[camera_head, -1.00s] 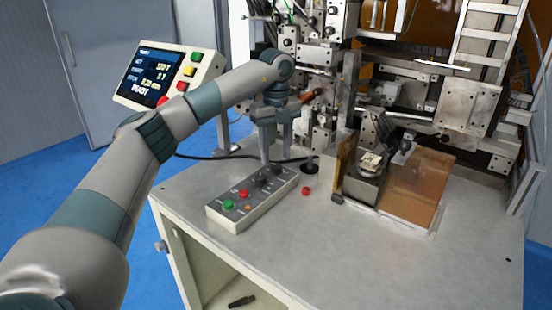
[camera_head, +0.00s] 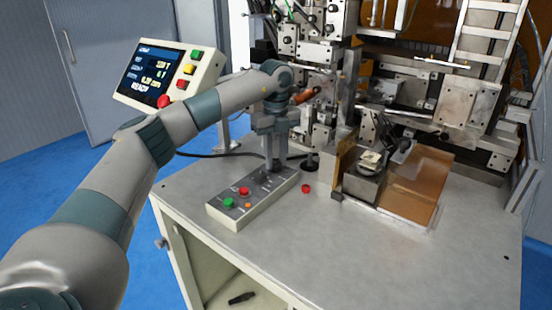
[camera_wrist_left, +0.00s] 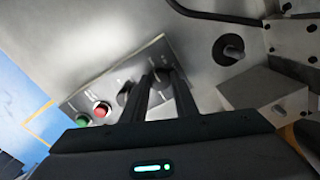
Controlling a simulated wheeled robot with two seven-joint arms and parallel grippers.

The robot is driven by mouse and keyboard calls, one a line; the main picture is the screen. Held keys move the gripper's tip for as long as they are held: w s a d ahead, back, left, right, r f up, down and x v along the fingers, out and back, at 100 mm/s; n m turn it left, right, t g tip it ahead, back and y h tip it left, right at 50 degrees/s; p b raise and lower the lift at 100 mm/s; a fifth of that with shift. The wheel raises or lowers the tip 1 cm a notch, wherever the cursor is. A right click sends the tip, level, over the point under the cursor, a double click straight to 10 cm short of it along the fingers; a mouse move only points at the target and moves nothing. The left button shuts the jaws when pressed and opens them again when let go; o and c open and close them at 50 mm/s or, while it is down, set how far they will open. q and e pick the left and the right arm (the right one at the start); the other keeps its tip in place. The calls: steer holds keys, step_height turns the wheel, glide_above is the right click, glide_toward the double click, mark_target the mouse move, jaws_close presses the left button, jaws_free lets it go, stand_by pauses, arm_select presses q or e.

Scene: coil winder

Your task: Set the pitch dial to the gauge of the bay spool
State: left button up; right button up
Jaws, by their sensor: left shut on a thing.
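The control box (camera_head: 238,220) lies on the table top with a green button (camera_head: 228,202), a red button (camera_head: 243,190) and dark dials. My left gripper (camera_head: 274,167) points down at the far end of the box, shut on the far dial. In the left wrist view the gripper's two fingers (camera_wrist_left: 160,88) close around this dial (camera_wrist_left: 166,74), and a second dark dial (camera_wrist_left: 124,97) sits beside them. The dial labels are too small to read. The display (camera_head: 154,75) shows READY; its number lines are blurred. I cannot make out the bay spool's gauge. My right gripper is not in view.
A block with a copper-coloured plate (camera_head: 415,185) lies further right. The winder machine (camera_head: 320,45) rises behind. The front right of the table is clear.

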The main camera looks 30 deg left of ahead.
arm_select(q)
steer(key=shift+m, duration=0.5)
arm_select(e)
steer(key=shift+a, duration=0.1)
arm_select(q)
steer(key=m, duration=0.9)
steer(key=shift+m+p, duration=0.3)
steer(key=shift+m, duration=0.1)
steer(key=m, duration=0.4)
steer(key=shift+m, duration=0.3)
steer(key=m, duration=1.1)
steer(key=shift+r, duration=0.1)
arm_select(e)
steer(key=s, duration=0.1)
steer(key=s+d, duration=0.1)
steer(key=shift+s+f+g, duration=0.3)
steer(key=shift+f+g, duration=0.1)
arm_select(q)
steer(key=shift+m, duration=0.3)
